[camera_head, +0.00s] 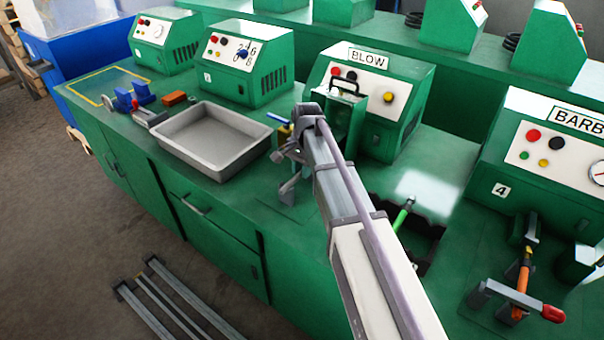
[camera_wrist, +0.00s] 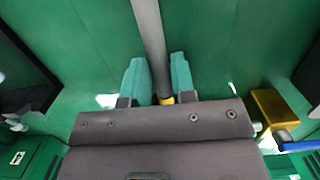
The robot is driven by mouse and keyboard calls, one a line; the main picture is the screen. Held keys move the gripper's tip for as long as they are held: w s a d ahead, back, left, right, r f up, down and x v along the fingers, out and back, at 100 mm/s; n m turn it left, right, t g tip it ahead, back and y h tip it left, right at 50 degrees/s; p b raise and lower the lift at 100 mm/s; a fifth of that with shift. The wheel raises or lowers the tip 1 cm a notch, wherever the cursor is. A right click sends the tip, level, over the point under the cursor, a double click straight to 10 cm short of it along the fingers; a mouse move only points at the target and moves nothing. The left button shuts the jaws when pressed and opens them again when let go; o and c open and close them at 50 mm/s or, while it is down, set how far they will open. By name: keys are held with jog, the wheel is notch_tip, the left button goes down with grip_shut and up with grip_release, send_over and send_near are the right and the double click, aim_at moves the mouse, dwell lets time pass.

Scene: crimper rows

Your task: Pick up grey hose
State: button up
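The grey hose (camera_wrist: 148,35) shows in the wrist view as a smooth grey rod from the top edge down between my fingers, with a yellow piece at its lower end. In the head view my gripper (camera_head: 288,160) is over the green bench, right of the grey tray. A short grey piece there may be the hose; the arm and gripper hide much of it. I cannot tell whether the hose touches the bench.
A grey tray (camera_head: 212,140) lies left of my gripper. The BLOW machine (camera_head: 370,98) stands behind my arm. A yellow block (camera_wrist: 277,110) and a blue-handled part (camera_wrist: 298,146) are close on the right in the wrist view.

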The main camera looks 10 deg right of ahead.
grip_shut()
notch_tip(320, 180, up, 10)
jog(key=p, duration=1)
